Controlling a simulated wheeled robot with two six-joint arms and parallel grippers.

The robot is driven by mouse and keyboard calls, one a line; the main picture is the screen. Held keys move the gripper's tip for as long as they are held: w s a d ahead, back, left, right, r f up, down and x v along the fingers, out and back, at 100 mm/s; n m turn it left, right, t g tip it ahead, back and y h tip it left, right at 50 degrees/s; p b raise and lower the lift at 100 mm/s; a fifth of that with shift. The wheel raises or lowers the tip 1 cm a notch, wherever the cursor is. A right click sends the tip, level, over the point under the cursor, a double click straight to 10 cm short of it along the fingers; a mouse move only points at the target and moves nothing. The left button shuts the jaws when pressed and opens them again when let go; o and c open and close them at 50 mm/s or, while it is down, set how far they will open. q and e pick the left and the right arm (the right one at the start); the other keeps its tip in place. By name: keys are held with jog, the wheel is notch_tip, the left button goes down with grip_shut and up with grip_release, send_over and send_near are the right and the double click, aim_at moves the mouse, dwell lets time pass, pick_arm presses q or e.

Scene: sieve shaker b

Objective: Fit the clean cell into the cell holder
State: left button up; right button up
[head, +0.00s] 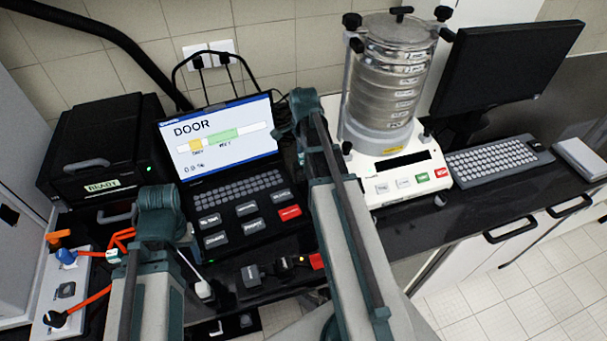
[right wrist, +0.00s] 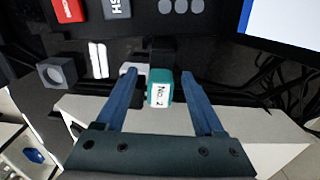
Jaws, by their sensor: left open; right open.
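A teal block with a white label "No. 2" (right wrist: 160,92) stands between the spread fingers of my right gripper (right wrist: 166,92), with clear gaps to both fingers. This gripper is open and empty. Nothing readable marks the block as the clean cell. A dark square block with a round opening (right wrist: 57,72) lies to the left in the right wrist view; I cannot tell whether it is the cell holder. A similar dark block (head: 251,275) lies on the counter in the head view. The head view does not show my left gripper's fingers.
A laptop (head: 224,140) reading "DOOR" and a keypad (head: 247,220) lie on the dark counter. The sieve shaker (head: 392,100) stands right of them, then a keyboard (head: 500,158). A black box marked READY (head: 102,150) and a panel with orange cables (head: 62,290) are at left.

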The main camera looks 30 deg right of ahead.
pick_arm(q)
notch_tip(320, 180, down, 2)
jog(key=shift+f+b, duration=0.25)
jog(key=shift+b, duration=0.55)
pick_arm(e)
notch_tip(320, 180, down, 3)
jog(key=shift+r, duration=0.3)
pick_arm(q)
jog(key=shift+r, duration=0.1)
pick_arm(e)
grip_shut()
